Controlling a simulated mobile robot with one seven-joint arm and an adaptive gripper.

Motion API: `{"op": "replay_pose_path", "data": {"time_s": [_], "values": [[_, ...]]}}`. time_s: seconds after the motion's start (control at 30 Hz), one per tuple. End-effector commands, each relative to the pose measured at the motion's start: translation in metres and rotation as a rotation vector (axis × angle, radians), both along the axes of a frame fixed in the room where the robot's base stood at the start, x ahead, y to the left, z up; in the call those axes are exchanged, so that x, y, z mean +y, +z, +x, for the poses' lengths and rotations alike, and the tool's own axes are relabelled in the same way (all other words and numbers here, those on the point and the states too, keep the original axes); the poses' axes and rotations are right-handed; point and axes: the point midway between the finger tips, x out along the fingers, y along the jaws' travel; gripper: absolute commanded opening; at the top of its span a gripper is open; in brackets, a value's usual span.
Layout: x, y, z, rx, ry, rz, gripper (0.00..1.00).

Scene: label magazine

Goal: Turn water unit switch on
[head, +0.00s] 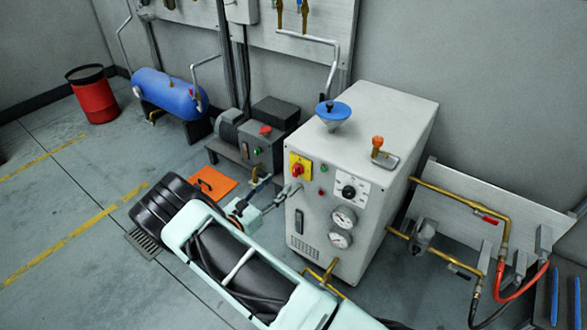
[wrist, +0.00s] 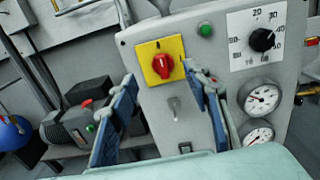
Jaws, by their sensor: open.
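The water unit (head: 385,130) is a pale grey cabinet with controls on its front. Its switch is a red rotary knob (head: 298,170) on a yellow plate, at the upper left of that front. In the wrist view the red knob (wrist: 163,66) appears roughly upright, between the fingertips as seen from the camera. My gripper (head: 272,193) is open and empty, in front of the panel and a little left of and below the knob in the head view. In the wrist view my gripper (wrist: 158,76) shows two blue-padded fingers spread apart. I cannot tell whether either finger touches the panel.
A green button (wrist: 206,30), a black dial (wrist: 262,40) and two gauges (wrist: 262,98) sit right of the switch. A motor unit (head: 262,145) stands left of the cabinet, near an orange plate (head: 213,183). Brass pipes (head: 460,198) run to the right.

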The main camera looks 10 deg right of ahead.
Motion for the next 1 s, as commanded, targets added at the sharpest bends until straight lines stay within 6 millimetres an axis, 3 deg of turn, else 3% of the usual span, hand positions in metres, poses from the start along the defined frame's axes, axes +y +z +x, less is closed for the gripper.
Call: {"op": "replay_pose_path", "data": {"time_s": [0.5,0.93,1.0], "values": [[-0.064,0.000,0.062,-0.002,-0.005,0.004,0.44],[-0.071,0.001,0.070,-0.001,-0.003,0.003,0.44],[-0.071,0.001,0.070,-0.001,-0.003,0.003,0.38]]}}
